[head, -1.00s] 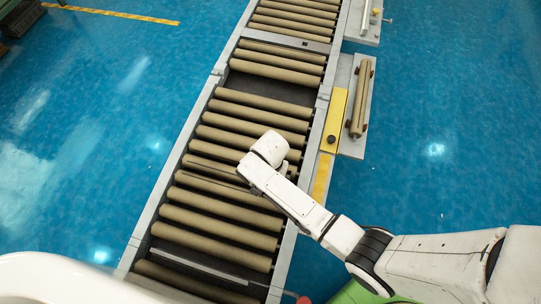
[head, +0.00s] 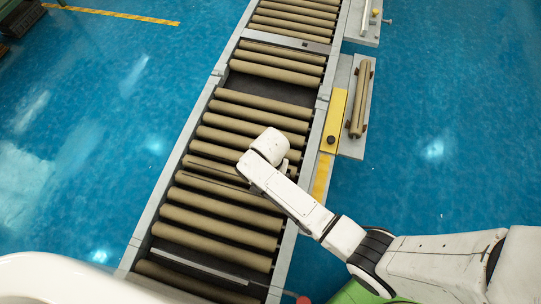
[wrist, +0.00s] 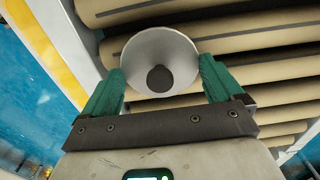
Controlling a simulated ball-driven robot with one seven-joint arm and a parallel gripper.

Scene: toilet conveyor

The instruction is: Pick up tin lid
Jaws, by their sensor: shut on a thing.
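The tin lid (wrist: 160,48) is a round, pale grey, shallow-cone disc with a dark round knob at its centre. It shows in the wrist view between the two green fingers of my gripper (wrist: 162,68). The fingers are shut on its left and right edges, with its knob side facing the camera. In the head view, the end of my arm is over the conveyor, near its right rail. My arm hides the fingers and the lid there.
The roller conveyor (head: 225,213) runs from bottom to top of the head view, with tan rollers close below my gripper. A yellow panel with a black button (head: 331,143) and a spare roller on a bracket (head: 360,98) stand at its right side.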

